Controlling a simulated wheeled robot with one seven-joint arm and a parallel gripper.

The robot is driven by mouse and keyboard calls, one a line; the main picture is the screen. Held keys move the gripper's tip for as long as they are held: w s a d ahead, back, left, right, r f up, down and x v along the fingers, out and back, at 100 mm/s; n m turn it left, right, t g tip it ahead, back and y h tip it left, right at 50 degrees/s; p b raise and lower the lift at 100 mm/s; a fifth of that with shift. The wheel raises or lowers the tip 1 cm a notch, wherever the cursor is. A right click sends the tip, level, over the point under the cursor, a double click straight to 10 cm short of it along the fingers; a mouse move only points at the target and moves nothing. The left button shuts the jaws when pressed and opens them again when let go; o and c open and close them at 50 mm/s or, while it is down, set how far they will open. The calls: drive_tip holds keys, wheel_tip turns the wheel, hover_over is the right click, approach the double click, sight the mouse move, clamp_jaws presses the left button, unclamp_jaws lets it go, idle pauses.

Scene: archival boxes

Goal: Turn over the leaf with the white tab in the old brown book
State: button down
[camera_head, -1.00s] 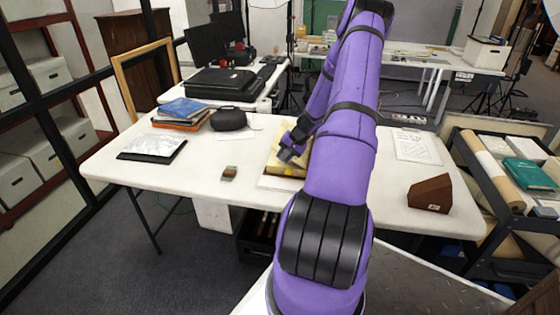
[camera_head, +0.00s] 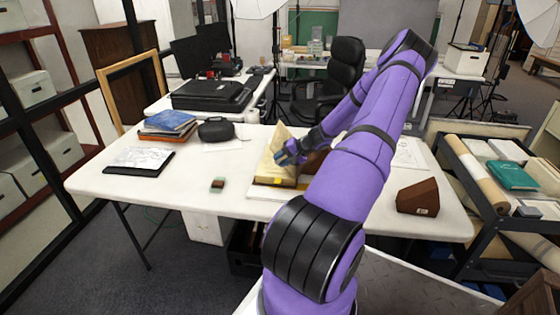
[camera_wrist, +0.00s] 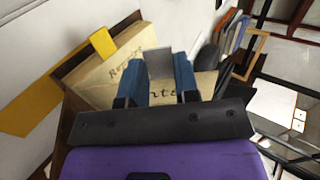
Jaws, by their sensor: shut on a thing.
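The old book (camera_head: 272,182) lies open on the white table, with yellowed pages and a yellow tab (camera_head: 278,181) at its front edge. One leaf (camera_head: 277,146) stands raised, nearly upright. My gripper (camera_head: 284,157) is at this leaf's right side. In the wrist view, a pale grey-white tab (camera_wrist: 158,63) is between the blue fingers of my gripper (camera_wrist: 157,78), which are shut on it. Behind it is a cream page (camera_wrist: 112,75) with handwriting, partly hidden by the fingers. A yellow tab (camera_wrist: 102,42) sticks out at that page's upper left corner.
A brown slanted panel (camera_head: 316,160) shows right of my gripper, partly behind my arm. A brown wedge-shaped box (camera_head: 418,197) stands right. The table's front left is clear.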

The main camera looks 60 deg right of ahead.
idle(0.3)
drive_tip(key=c, duration=0.8)
unclamp_jaws()
drive_tip(key=shift+c, duration=0.2)
drive_tip(key=v, duration=1)
drive_tip(key=shift+s+r, duration=0.25)
drive_tip(key=shift+s, duration=0.05)
